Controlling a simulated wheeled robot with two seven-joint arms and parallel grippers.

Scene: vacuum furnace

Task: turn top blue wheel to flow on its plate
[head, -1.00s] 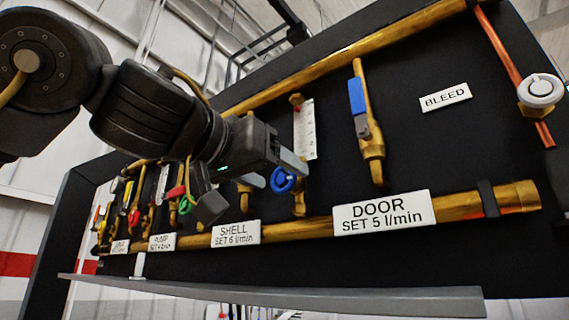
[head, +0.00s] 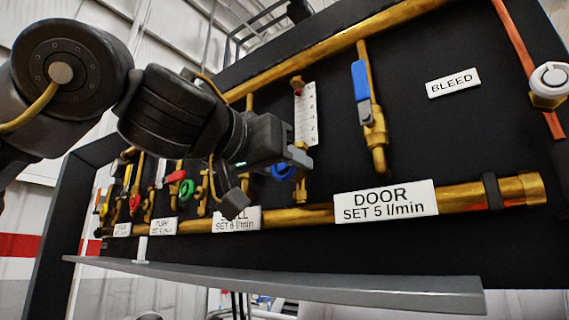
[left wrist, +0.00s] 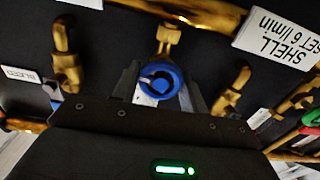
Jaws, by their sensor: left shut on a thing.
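The blue wheel (head: 284,171) is on the brass fitting below a white flow scale (head: 309,115), beside the plate DOOR SET 5 l/min (head: 385,201). My left gripper (head: 298,160) is at the wheel and covers part of it in the head view. In the left wrist view the blue wheel (left wrist: 160,80) sits between the two fingers of my left gripper (left wrist: 161,92), which is shut on it. A small red mark shows near the top of the scale, but the reading is too small to tell. My right gripper is not in view.
A blue lever valve (head: 360,82) stands right of the scale. A BLEED plate (head: 453,83) and a white round knob (head: 550,82) are further right. Green (head: 186,190) and red wheels crowd the left. A grey ledge (head: 280,277) runs below.

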